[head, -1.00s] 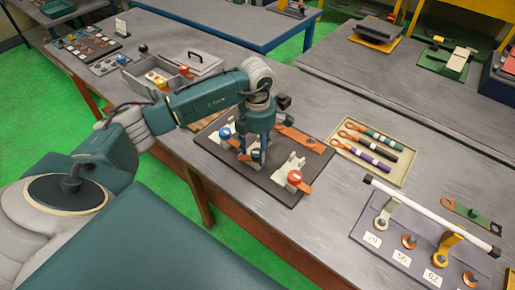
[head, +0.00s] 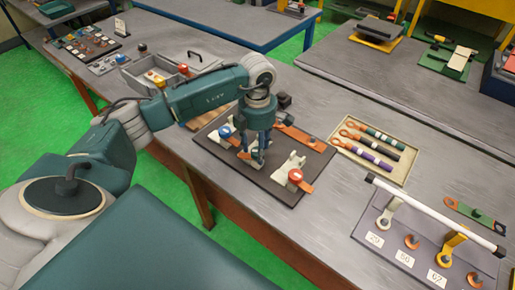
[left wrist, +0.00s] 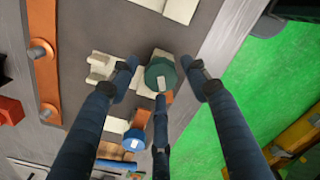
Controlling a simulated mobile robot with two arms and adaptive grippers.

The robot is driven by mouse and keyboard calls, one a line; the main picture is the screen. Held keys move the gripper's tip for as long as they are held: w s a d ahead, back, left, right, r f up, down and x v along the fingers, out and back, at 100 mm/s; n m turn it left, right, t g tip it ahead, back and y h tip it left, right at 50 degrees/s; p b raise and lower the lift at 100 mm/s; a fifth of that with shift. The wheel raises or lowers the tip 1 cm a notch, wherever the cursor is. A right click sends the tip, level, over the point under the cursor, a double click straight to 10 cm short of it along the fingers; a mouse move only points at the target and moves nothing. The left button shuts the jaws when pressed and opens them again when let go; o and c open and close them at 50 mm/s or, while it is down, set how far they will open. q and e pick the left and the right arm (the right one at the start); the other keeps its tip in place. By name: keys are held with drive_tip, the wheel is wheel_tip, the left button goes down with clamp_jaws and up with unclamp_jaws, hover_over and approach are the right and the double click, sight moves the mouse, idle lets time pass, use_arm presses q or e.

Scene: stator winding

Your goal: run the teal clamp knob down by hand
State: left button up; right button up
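The teal knob (left wrist: 161,74) shows in the left wrist view as a round cap with a pale bar on top. It sits on a cream clamp on the dark board (head: 282,192). My left gripper (left wrist: 162,78) points down over it, with fingers on its left, right and lower sides. Gaps show at the left and right fingertips; I cannot tell whether the lower finger touches it. In the head view my left gripper (head: 254,160) stands over the board and hides the teal knob. My right gripper is not in view.
On the board, a blue knob (head: 226,132) is left of my gripper and a red knob (head: 295,175) right of it, near an orange bar (head: 300,136). A beige tray (head: 396,173) of tools and a rack with a white rod (head: 436,215) stand to the right.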

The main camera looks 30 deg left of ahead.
use_arm(q)
drive_tip(key=shift+r, duration=0.15)
wheel_tip(320, 180, up, 12)
idle(0.6)
drive_tip(key=shift+d, duration=0.1)
